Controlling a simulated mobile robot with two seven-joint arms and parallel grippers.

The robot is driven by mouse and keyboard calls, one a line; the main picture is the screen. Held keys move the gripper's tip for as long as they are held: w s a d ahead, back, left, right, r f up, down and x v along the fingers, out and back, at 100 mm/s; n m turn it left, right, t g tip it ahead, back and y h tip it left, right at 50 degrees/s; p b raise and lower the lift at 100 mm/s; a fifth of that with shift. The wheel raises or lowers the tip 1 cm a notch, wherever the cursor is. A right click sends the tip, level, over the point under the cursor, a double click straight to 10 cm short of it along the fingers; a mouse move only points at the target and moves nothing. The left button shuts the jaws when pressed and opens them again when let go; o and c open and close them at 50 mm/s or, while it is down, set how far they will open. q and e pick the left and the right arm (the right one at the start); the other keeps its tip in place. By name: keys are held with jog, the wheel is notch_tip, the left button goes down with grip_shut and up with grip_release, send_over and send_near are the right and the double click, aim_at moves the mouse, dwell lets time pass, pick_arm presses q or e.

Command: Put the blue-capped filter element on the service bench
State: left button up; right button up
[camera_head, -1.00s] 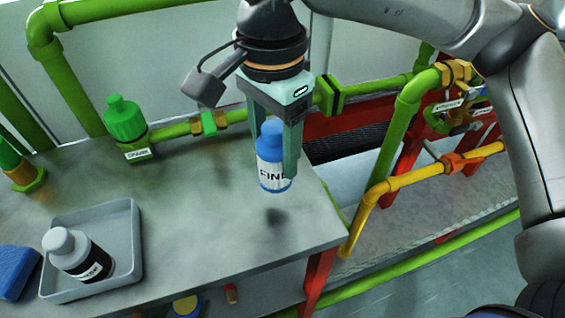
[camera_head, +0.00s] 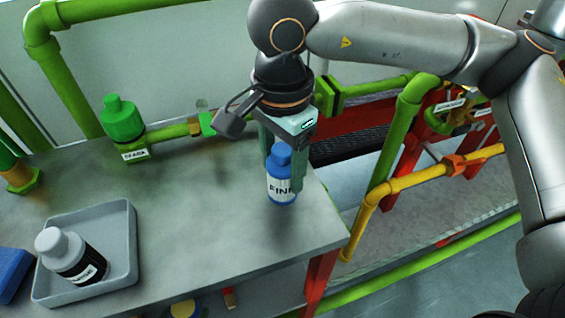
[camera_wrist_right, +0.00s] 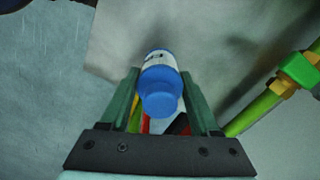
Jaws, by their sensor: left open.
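The blue-capped filter element (camera_head: 281,188) is a small blue bottle shape with a white label starting "FIN". It is upright over the right end of the grey service bench (camera_head: 200,222). Its base is at or very close to the bench top; I cannot tell whether it touches. My right gripper (camera_head: 282,158) points down from above with its green fingers around the element, shut on it. The right wrist view shows the blue cap (camera_wrist_right: 160,98) between the two fingers (camera_wrist_right: 160,85). My left gripper is not in view.
A grey tray (camera_head: 122,262) holding a black bottle with a grey cap (camera_head: 75,256) is at the bench's left. A green-capped fitting (camera_head: 123,120) stands at the back. A blue object (camera_head: 12,272) is at the left edge. Green and yellow pipes (camera_head: 400,183) run beyond the right edge.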

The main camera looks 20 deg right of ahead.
jog(key=o, duration=0.4)
pick_arm(q)
jog(key=shift+r, duration=0.15)
pick_arm(e)
jog(key=shift+r, duration=0.1)
jog(key=shift+r+p, duration=0.2)
jog(key=shift+p, duration=0.15)
pick_arm(q)
jog(key=shift+w+d+r+p, duration=0.2)
jog(key=shift+r+p, duration=0.55)
jog(key=shift+p, duration=0.05)
pick_arm(e)
notch_tip(320, 180, up, 12)
jog(key=shift+f, duration=0.1)
